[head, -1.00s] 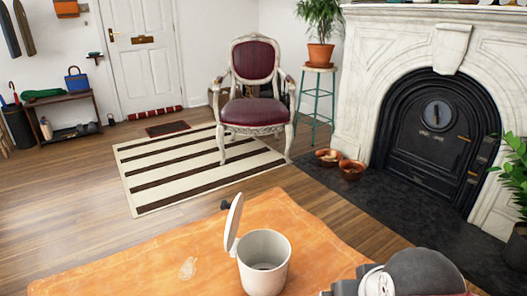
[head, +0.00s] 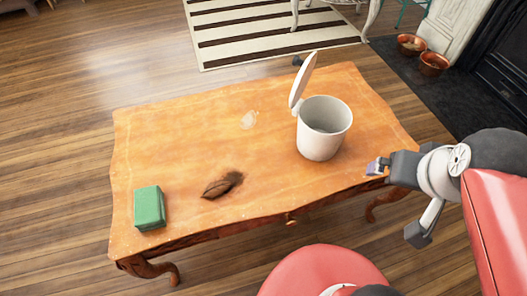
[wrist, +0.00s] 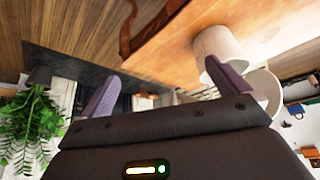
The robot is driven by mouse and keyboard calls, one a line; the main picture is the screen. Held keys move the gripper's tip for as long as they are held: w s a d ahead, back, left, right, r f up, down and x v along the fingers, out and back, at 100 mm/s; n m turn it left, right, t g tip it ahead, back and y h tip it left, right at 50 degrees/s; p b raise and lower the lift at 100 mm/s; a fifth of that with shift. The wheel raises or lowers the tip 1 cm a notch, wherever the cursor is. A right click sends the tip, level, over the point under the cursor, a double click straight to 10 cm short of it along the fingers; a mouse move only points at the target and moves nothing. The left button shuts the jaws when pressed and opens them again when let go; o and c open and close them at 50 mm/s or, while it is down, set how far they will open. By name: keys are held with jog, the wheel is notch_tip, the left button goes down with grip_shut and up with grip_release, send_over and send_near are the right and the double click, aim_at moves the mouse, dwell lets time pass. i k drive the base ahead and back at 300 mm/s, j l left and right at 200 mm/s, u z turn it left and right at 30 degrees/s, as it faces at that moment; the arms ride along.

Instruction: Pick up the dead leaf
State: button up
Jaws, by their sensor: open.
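The dead leaf (head: 218,188) is brown and curled. It lies on the front middle of the orange wooden table (head: 190,125), with a dark smudge beside its upper right end. My gripper (head: 376,167) is at the table's right front edge in the head view, well to the right of the leaf. In the wrist view my gripper (wrist: 170,92) shows its two purple fingers spread apart with nothing between them. The leaf is not seen in the wrist view.
A white bin (head: 322,135) with its lid raised stands on the table between my gripper and the leaf; it also shows in the wrist view (wrist: 215,45). A green sponge-like block (head: 149,208) sits at the left front. A pale stain (head: 248,120) marks the tabletop.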

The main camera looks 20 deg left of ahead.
aim_at(217, 189)
jog(key=u, duration=0.4)
jog(key=k+u, duration=0.1)
jog(key=u, duration=0.75)
jog(key=k+j+u, duration=0.1)
jog(key=u, duration=0.3)
